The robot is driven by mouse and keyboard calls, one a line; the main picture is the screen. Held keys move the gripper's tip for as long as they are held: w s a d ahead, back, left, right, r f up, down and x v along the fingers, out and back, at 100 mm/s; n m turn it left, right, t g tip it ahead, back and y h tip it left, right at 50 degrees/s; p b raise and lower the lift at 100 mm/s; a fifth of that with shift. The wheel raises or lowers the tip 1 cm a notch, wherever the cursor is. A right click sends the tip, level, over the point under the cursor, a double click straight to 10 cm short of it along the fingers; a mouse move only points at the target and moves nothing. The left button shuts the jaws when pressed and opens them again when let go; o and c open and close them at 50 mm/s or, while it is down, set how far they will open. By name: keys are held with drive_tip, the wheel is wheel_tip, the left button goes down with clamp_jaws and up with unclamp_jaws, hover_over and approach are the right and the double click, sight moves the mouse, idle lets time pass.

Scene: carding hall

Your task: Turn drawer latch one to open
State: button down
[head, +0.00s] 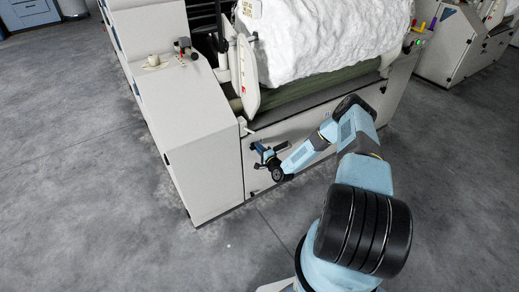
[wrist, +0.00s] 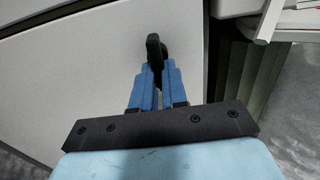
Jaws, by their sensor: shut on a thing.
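A small black drawer latch (wrist: 154,47) sticks out from the pale front panel of the carding machine in the wrist view. My gripper (wrist: 155,72) is shut on it, with both blue fingers close together at the latch's lower part. The latch's upper end shows beyond the fingertips. In the head view my gripper (head: 260,150) is against the machine's lower front panel, and it hides most of the latch there. I cannot tell the latch's number or its turned position.
The white cabinet end (head: 205,145) juts out left of my gripper. A white fibre roll (head: 325,40) lies on the machine above, beside an upright pale plate (head: 246,75). A small dark fitting (head: 255,192) sits low on the front panel. The grey floor at left is clear.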

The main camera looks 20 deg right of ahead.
drive_tip(key=shift+d+f, duration=0.2)
drive_tip(key=c, duration=1.5)
unclamp_jaws()
drive_tip(key=o, duration=0.3)
drive_tip(key=shift+a, duration=0.2)
drive_tip(key=shift+o, duration=0.2)
drive_tip(key=shift+r, duration=0.1)
drive_tip(key=v, duration=1.4)
drive_tip(key=shift+w, duration=0.15)
